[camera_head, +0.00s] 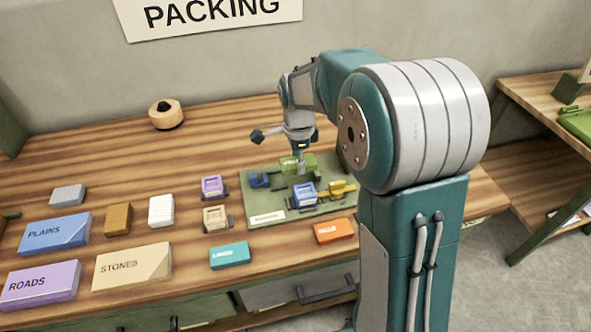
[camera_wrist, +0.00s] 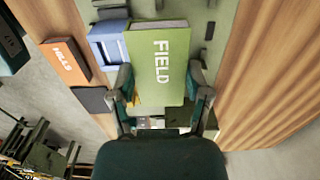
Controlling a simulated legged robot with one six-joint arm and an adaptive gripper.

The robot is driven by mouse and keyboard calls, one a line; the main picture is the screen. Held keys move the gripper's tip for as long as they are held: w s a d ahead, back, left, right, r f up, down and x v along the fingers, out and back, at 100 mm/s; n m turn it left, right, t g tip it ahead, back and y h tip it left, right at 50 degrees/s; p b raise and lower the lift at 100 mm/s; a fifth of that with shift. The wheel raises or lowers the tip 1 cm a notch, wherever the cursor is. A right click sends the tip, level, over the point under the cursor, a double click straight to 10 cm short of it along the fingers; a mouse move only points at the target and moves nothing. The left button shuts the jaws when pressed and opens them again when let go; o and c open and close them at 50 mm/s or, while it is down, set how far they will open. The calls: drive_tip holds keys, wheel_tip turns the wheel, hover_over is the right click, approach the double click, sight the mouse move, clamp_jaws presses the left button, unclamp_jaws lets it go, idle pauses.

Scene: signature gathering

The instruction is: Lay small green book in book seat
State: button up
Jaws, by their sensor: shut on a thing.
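The small green book (camera_head: 287,167), lettered FIELD, shows large between my fingers in the wrist view (camera_wrist: 172,88). My gripper (camera_head: 301,165) points down over the green board (camera_head: 254,200) and is shut on the book, with one finger on each side of it in the wrist view (camera_wrist: 161,92). The board carries blue and yellow pieces. The book is above or on the board's back part; I cannot tell whether it touches. The seat beneath it is hidden, and I cannot make out which piece is the book seat.
A blue piece (camera_head: 303,194) and a yellow piece (camera_head: 342,188) sit close by on the board. An orange book (camera_head: 334,231) and a teal book (camera_head: 229,255) lie in front. Purple (camera_head: 213,186) and tan (camera_head: 215,217) pieces stand left. Larger boxes fill the table's left.

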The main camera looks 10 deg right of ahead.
sight(292, 178)
drive_tip(key=w+f, duration=0.1)
drive_tip(key=w+a+f, duration=0.1)
drive_tip(key=w+f, duration=0.1)
drive_tip(key=shift+a+f, duration=0.25)
drive_tip(key=shift+a, duration=0.15)
drive_tip(key=f, duration=0.1)
drive_tip(key=d+f, duration=0.1)
drive_tip(key=f, duration=0.1)
drive_tip(key=shift+w+f, duration=0.1)
drive_tip(key=shift+d, duration=0.2)
drive_tip(key=shift+a+f, duration=0.15)
drive_tip(key=shift+a, duration=0.05)
drive_tip(key=o, duration=1.1)
drive_tip(key=shift+a, duration=0.2)
drive_tip(key=shift+o, duration=0.2)
drive_tip(key=shift+a, duration=0.15)
drive_tip(key=shift+d, duration=0.35)
